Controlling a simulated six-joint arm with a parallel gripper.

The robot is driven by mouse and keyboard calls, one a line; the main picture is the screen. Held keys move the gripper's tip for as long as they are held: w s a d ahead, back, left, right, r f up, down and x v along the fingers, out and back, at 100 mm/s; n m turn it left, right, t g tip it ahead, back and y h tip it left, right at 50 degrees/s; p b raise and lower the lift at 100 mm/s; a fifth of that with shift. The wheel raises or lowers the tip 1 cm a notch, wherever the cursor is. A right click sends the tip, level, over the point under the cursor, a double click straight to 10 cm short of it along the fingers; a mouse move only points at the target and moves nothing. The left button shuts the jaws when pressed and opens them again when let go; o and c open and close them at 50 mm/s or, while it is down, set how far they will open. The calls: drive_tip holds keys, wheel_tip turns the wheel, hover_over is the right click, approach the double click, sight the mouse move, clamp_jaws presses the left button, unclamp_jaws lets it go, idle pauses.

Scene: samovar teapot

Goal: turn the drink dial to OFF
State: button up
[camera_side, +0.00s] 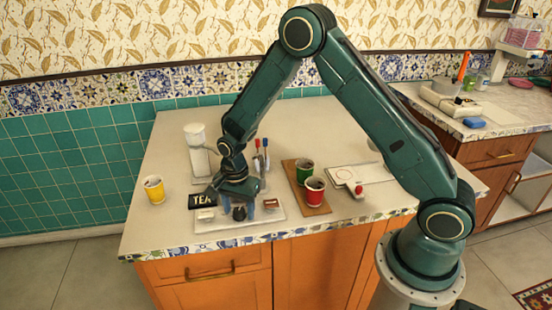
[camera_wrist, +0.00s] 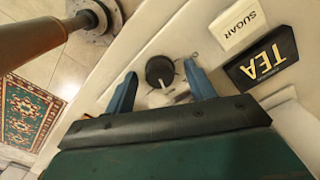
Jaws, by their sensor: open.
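The drink dial (camera_wrist: 159,70) is a round black knob on a pale panel (camera_side: 215,226). In the wrist view a white pointer mark shows on its side toward my gripper's palm; any OFF mark is too small to read. My gripper (camera_wrist: 160,74) is open, with one blue finger on each side of the dial. Gaps show between fingers and knob in that view; how far the tips are above the panel I cannot tell. In the side view my gripper (camera_side: 245,209) points down over the panel, and the dark dial (camera_side: 239,213) is partly hidden by the fingers.
A black TEA block (camera_wrist: 262,60) and a white SUGAR block (camera_wrist: 242,28) sit close beside the fingers. A yellow cup (camera_side: 154,190) stands at left. Green (camera_side: 304,173) and red (camera_side: 314,192) cups stand on a brown board at right. The counter's front edge is near.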

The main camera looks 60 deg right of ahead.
drive_tip(key=c, duration=1)
drive_tip(key=shift+n, duration=0.5)
drive_tip(key=n, duration=0.3)
drive_tip(key=shift+n, duration=0.3)
drive_tip(key=n, duration=1)
drive_tip(key=shift+n, duration=0.4)
drive_tip(key=n, duration=0.4)
drive_tip(key=shift+n, duration=0.3)
